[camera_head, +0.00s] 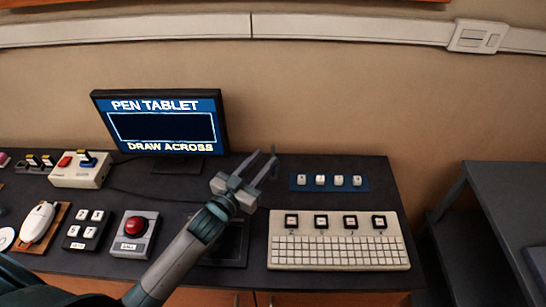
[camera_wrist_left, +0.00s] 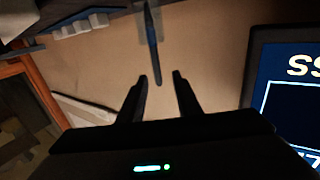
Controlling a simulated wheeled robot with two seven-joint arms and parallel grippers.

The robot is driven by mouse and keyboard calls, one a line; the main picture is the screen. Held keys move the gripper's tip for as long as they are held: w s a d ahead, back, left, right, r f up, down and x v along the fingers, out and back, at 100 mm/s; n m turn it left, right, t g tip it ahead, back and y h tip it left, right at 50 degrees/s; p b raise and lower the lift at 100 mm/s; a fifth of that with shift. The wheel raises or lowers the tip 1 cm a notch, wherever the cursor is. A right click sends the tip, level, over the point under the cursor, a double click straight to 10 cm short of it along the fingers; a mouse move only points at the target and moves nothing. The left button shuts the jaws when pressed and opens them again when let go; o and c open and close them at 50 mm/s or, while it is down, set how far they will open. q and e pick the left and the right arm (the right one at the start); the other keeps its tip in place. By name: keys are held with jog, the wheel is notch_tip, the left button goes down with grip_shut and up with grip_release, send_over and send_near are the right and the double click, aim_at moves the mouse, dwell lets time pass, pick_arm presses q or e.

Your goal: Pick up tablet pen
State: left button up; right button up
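The pen tablet (camera_head: 233,243) is a dark slab at the front of the desk, partly hidden by my left arm. My left gripper (camera_head: 268,164) is above the desk, right of the monitor, with its two fingers apart. In the left wrist view, a slim dark pen (camera_wrist_left: 152,42) with a bluish side points down toward the open left gripper (camera_wrist_left: 160,76). Its lower end is in line with the gap between the fingertips; I cannot tell whether it touches them. The pen is not clearly distinguishable in the head view. My right gripper is not in view.
The monitor (camera_head: 161,122) reads "PEN TABLET" and "DRAW ACROSS". A white keyboard (camera_head: 340,256) and a blue key strip (camera_head: 330,188) lie to the right.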

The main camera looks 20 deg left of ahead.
pick_arm(q)
jog(key=x, duration=0.3)
jog(key=shift+w+d+p, duration=0.1)
jog(key=shift+w+p, duration=0.25)
jog(key=shift+w, duration=0.05)
jog(key=shift+w+d+r+p, duration=0.2)
jog(key=shift+w+p, duration=0.15)
jog(key=shift+w, duration=0.1)
jog(key=p+x, duration=0.1)
jog(key=x, duration=0.3)
jog(key=shift+d+p, duration=0.15)
jog(key=shift+p, duration=0.15)
jog(key=shift+c, duration=0.3)
grip_shut()
